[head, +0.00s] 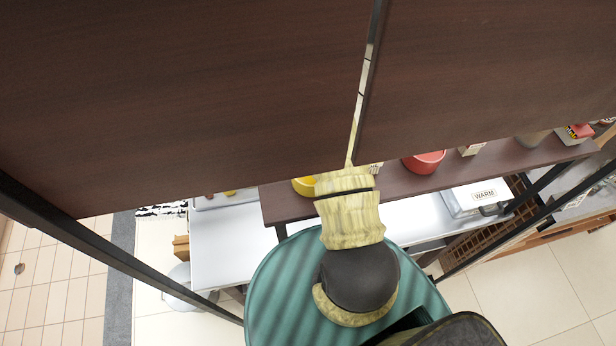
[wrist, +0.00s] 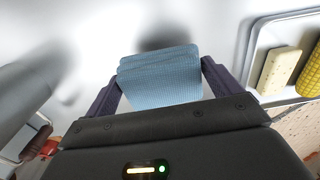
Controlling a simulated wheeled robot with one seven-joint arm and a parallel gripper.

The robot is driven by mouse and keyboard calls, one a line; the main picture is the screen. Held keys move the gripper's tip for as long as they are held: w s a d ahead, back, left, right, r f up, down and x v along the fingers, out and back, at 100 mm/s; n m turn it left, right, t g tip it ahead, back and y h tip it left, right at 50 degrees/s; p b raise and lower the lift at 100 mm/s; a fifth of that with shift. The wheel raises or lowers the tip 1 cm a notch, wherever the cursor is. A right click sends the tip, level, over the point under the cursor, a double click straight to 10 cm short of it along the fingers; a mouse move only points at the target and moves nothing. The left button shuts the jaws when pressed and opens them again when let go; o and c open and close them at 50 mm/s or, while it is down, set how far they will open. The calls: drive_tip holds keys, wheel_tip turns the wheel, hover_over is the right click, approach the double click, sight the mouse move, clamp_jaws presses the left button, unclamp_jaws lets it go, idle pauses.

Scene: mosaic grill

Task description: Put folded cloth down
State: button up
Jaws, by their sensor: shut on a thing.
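The folded cloth (wrist: 160,78) is light blue, with layered edges and a fine weave. It shows in the wrist view between the two dark fingers of my gripper (wrist: 160,88), which is shut on it. A dark shadow lies on the pale metal surface (wrist: 85,45) just beyond the cloth. I cannot tell whether the cloth touches that surface. In the head view the cloth and my gripper's fingers are hidden; only my arm shows, reaching in beneath the dark wooden panels.
In the wrist view a tray (wrist: 252,50) at the right holds a cream block (wrist: 279,70) and a yellow item (wrist: 312,75). In the head view a brown shelf (head: 285,205) bears a red bowl (head: 424,162) and a yellow bowl (head: 304,186). Dark panels (head: 180,90) hang overhead.

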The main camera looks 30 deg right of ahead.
drive_tip(key=shift+f+p, duration=0.5)
drive_tip(key=shift+f, duration=1.2)
drive_tip(key=shift+f, duration=0.2)
drive_tip(key=o, duration=0.8)
drive_tip(key=shift+c, duration=0.2)
drive_tip(key=shift+r, duration=0.1)
drive_tip(key=shift+s+r+b, duration=0.1)
drive_tip(key=shift+r+b, duration=2.1)
drive_tip(key=shift+r, duration=3.9)
